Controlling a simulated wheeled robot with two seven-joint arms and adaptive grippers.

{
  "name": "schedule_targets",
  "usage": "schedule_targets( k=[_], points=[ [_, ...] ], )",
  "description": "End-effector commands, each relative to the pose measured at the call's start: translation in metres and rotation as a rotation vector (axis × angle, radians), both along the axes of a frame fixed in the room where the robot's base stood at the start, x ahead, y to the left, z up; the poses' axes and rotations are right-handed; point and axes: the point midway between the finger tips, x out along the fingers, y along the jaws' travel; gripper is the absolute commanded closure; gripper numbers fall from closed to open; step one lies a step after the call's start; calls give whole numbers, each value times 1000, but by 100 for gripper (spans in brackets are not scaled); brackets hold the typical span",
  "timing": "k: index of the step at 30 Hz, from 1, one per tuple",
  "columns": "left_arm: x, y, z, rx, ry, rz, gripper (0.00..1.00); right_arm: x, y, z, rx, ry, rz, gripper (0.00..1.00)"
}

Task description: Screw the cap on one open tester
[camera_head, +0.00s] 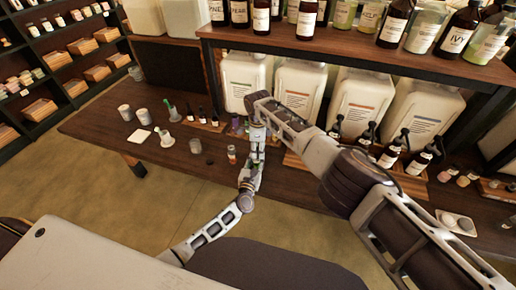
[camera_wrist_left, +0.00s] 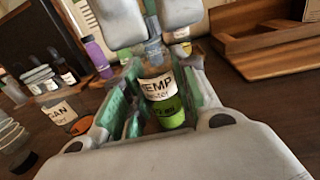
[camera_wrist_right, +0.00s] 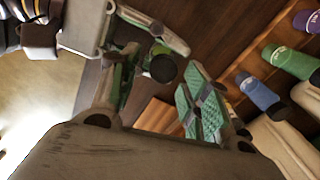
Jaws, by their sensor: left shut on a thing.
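A small tester bottle (camera_wrist_left: 165,88) with a HEMP label and a green band is held between the green pads of my left gripper (camera_wrist_left: 155,95). Its upper part looks clear and bluish. My left gripper also shows in the head view (camera_head: 256,140), low over the table. My right gripper (camera_head: 260,112) is just above it, and its two grey fingers (camera_wrist_left: 150,20) stand apart around the tester's top in the left wrist view. In the right wrist view, a dark round piece (camera_wrist_right: 163,68) lies between its spread green pads. I cannot tell whether it is a cap or the bottle's top.
Another labelled tester (camera_wrist_left: 60,114) and a purple bottle (camera_wrist_left: 97,54) stand near. A small tester (camera_head: 232,154) and a dark cup (camera_head: 195,146) stand left of my grippers. Large white canisters (camera_head: 299,88) and pump bottles (camera_head: 391,155) line the back. A wooden tray (camera_wrist_left: 270,48) is close by.

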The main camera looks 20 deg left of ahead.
Motion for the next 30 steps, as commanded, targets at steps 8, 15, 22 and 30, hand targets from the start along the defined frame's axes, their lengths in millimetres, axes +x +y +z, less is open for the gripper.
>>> schedule_targets(
  k=[8,15,22,30],
  points=[
    [0,-1,0,0,0,-2,100,0,0,1,1,-1,1,53],
    [0,-2,0,0,0,-2,100,1,0,17,2,-1,1,53],
    [0,-2,0,0,0,-2,100,1,1,38,3,-1,1,53],
    [0,-2,0,0,0,-2,100,1,0,46,0,-2,1,53]
  ],
)
